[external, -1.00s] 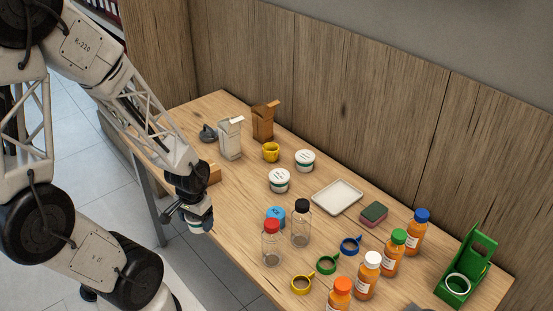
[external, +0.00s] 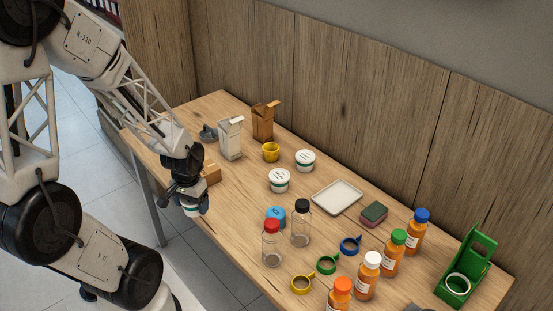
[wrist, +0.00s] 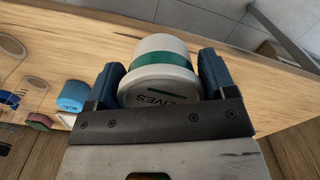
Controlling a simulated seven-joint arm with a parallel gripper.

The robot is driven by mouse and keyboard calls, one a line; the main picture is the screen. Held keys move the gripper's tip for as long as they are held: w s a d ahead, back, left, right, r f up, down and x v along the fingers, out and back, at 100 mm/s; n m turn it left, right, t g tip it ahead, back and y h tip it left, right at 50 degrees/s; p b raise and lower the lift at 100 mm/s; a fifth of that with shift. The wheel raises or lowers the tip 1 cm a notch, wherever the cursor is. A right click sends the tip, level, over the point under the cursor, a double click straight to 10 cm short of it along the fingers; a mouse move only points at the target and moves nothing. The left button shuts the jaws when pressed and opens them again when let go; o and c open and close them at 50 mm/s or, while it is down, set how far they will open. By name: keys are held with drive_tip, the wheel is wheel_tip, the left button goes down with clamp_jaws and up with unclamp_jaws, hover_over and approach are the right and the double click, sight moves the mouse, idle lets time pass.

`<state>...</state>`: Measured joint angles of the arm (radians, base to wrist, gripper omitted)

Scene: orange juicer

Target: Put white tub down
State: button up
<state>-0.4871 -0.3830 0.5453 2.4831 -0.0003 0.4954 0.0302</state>
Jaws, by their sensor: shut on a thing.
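My gripper (external: 191,200) is shut on a white tub (wrist: 163,66) with a green band. In the wrist view the tub sits between the two blue fingers, tilted in the picture, with dark lettering on its lid. In the external view my gripper is at the table's front edge, left of the clear bottles, and mostly covers the tub; only a pale part shows below the fingers. I cannot tell whether the tub touches the table (external: 232,222).
Two similar white tubs (external: 279,180) (external: 305,160) stand mid-table. A clear bottle with a red cap (external: 271,245), one with a black cap (external: 301,226) and a blue tub (external: 275,216) are to the right. A wooden block (external: 211,173) is close behind my gripper.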

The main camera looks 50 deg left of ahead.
drive_tip(key=a+r+n, duration=0.1)
drive_tip(key=a+r, duration=0.2)
drive_tip(key=a, duration=0.4)
drive_tip(key=shift+w+a+r+n, duration=0.25)
drive_tip(key=shift+w+r+n, duration=0.05)
drive_tip(key=shift+r, duration=0.05)
drive_tip(key=shift+w, duration=0.1)
hover_over(202, 170)
drive_tip(key=shift+f, duration=0.75)
idle(0.3)
drive_tip(key=shift+f, duration=1.75)
drive_tip(key=shift+f, duration=0.2)
drive_tip(key=o, duration=0.9)
drive_tip(key=shift+o, duration=0.2)
drive_tip(key=shift+r, duration=0.15)
